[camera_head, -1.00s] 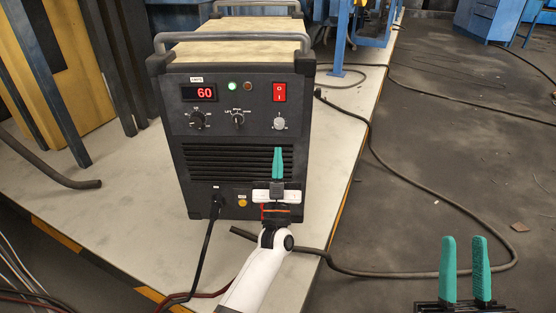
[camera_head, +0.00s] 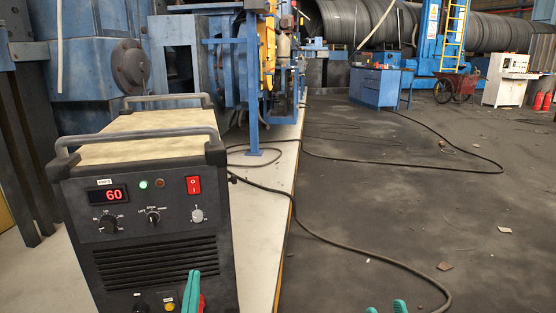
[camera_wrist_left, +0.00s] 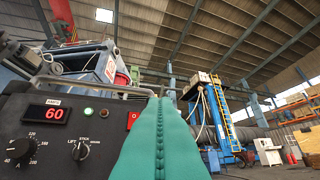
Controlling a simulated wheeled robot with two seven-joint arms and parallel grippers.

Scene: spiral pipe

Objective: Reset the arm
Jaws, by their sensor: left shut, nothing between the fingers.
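My left gripper (camera_head: 191,291) shows at the bottom of the head view as teal fingers in front of the lower right of the welding machine's front panel. The fingers are closed together with nothing between them. In the left wrist view the same shut teal fingers (camera_wrist_left: 160,140) fill the bottom middle, pointing up. My right gripper (camera_head: 386,309) shows only its two teal fingertips at the bottom edge, set apart. The black welding machine (camera_head: 130,222) stands at the left. Its display (camera_head: 115,194) reads 60, its green lamp is lit, and it has a red switch (camera_head: 193,185).
The pale platform (camera_head: 262,220) carries the machine and ends at a yellow edge on its right. A black cable (camera_head: 360,249) runs over the dark floor. Blue machinery and a blue cabinet (camera_head: 380,86) stand behind. A large spiral pipe (camera_head: 345,20) lies at the back.

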